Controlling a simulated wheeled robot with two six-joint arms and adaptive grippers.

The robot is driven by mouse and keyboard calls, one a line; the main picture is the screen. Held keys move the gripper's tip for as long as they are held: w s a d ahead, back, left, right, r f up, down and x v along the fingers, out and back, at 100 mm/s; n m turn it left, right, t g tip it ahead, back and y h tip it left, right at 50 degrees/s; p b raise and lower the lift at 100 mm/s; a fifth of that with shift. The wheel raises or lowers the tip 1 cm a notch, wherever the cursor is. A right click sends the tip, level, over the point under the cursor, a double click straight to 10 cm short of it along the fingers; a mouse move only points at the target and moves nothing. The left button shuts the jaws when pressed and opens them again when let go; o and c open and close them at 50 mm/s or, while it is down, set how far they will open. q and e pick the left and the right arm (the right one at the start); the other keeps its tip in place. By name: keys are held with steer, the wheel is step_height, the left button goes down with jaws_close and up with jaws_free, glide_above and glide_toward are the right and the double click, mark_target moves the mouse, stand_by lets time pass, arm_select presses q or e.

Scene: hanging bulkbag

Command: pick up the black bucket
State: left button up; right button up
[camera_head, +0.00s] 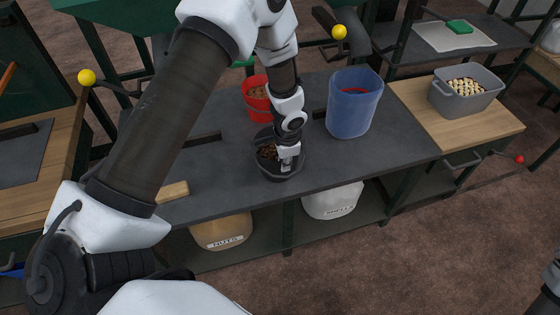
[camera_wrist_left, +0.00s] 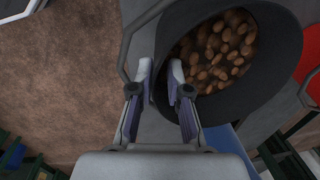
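The black bucket (camera_head: 280,168) stands on the dark grey bench top and holds brown nuts. In the left wrist view the bucket (camera_wrist_left: 245,108) fills the upper right, with the nuts visible inside. My left gripper (camera_head: 287,158) points down at the bucket's near rim. In the left wrist view its two fingers (camera_wrist_left: 161,72) are apart, one on each side of the bucket's wall, with a gap between them. Whether either finger touches the wall is unclear. My right gripper is outside the views.
A red bucket (camera_head: 257,104) stands just behind the black one, and a blue bin (camera_head: 353,110) to the right. A grey crate (camera_head: 465,100) sits on the wooden board at right. A small wooden block (camera_head: 172,191) lies left. Labelled sacks (camera_head: 222,230) sit below the bench.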

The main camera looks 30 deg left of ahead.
arm_select(q)
steer(key=shift+a+f, duration=0.2)
steer(key=shift+f, duration=0.85)
jaws_close()
steer(key=shift+s, duration=0.1)
steer(key=shift+r, duration=0.2)
